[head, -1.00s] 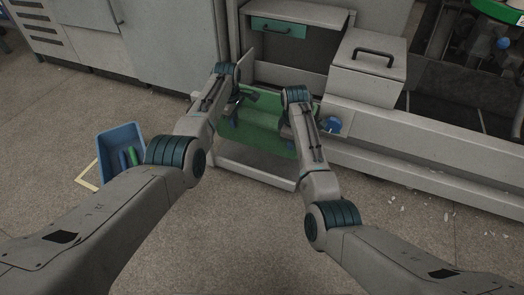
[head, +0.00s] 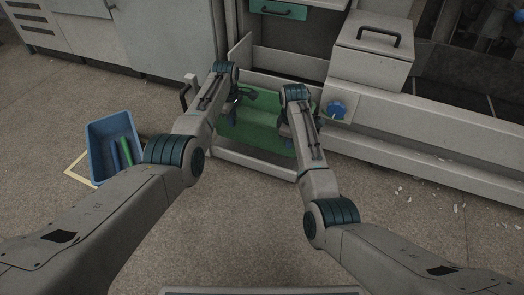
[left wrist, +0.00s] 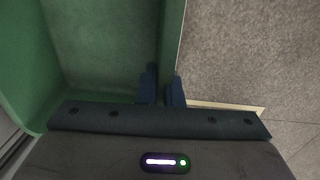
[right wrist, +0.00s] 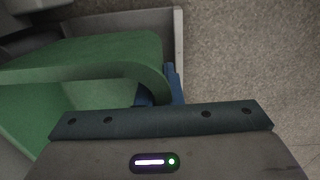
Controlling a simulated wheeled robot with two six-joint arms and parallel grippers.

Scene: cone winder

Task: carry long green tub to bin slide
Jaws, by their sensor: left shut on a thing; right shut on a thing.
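The long green tub (head: 255,128) is between my two grippers at the front of the machine, partly hidden by my arms in the head view. My left gripper (head: 232,117) is shut on its wall; the left wrist view shows the fingers (left wrist: 161,90) on either side of the tub wall (left wrist: 172,40). My right gripper (head: 288,130) is shut on the other end; in the right wrist view its fingers (right wrist: 158,88) pinch the rim (right wrist: 120,78). The tub appears empty where I see inside. A low grey frame (head: 255,166), perhaps the bin slide, lies around and below it; contact is unclear.
A blue bin (head: 97,150) with green and blue pieces stands on the floor at left. A grey lidded box (head: 370,50) and a long grey ledge (head: 430,130) are right of the tub. A blue round part (head: 337,110) is near my right gripper. Floor in front is open.

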